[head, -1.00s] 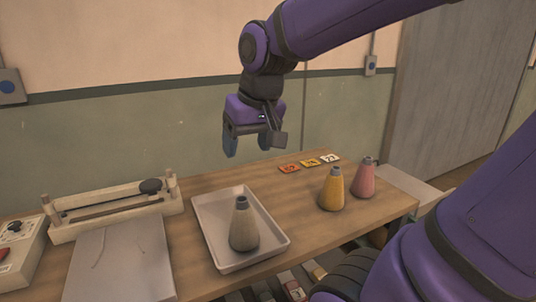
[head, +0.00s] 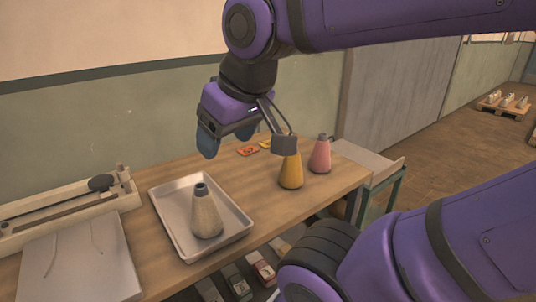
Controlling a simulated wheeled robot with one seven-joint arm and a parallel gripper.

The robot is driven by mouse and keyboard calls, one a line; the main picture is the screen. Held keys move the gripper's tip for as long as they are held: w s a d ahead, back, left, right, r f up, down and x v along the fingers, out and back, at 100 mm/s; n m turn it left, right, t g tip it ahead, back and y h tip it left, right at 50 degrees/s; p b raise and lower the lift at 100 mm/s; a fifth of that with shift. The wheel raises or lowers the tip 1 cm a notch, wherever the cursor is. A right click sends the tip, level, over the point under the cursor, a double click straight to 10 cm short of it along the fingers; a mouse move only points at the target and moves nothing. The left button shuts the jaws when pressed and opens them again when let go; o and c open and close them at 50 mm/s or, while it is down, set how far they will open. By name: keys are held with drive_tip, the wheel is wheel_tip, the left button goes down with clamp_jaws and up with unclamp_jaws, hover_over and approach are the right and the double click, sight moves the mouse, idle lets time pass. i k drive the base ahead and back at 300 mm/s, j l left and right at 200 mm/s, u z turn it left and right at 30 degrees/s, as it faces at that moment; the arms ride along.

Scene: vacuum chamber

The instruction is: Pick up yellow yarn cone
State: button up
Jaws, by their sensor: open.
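The yellow yarn cone (head: 291,172) stands upright on the wooden table, near its right end. Its top is partly hidden behind the grey camera block on my arm. My gripper (head: 231,148) hangs above the table, left of the yellow cone and behind the tray in the picture. Its jaws are apart and nothing shows between them. A pink yarn cone (head: 320,155) stands just right of the yellow one. A beige-grey cone (head: 206,215) stands in the metal tray.
The metal tray (head: 172,226) lies mid-table. Small number cards (head: 248,151) lie near the back edge. A wooden frame tool (head: 60,213) and a pale board (head: 78,262) are at left. A side table (head: 370,160) adjoins the right end. Bare wood lies between tray and yellow cone.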

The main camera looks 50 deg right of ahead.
sight(290, 176)
drive_tip(key=z, duration=1.4)
drive_tip(key=i+l+u, duration=0.15)
drive_tip(key=u, duration=0.3)
drive_tip(key=i+l+u, duration=0.1)
drive_tip(key=l+u, duration=0.35)
drive_tip(key=i+l+u, duration=0.1)
drive_tip(key=l+u, duration=0.15)
drive_tip(key=u, duration=0.25)
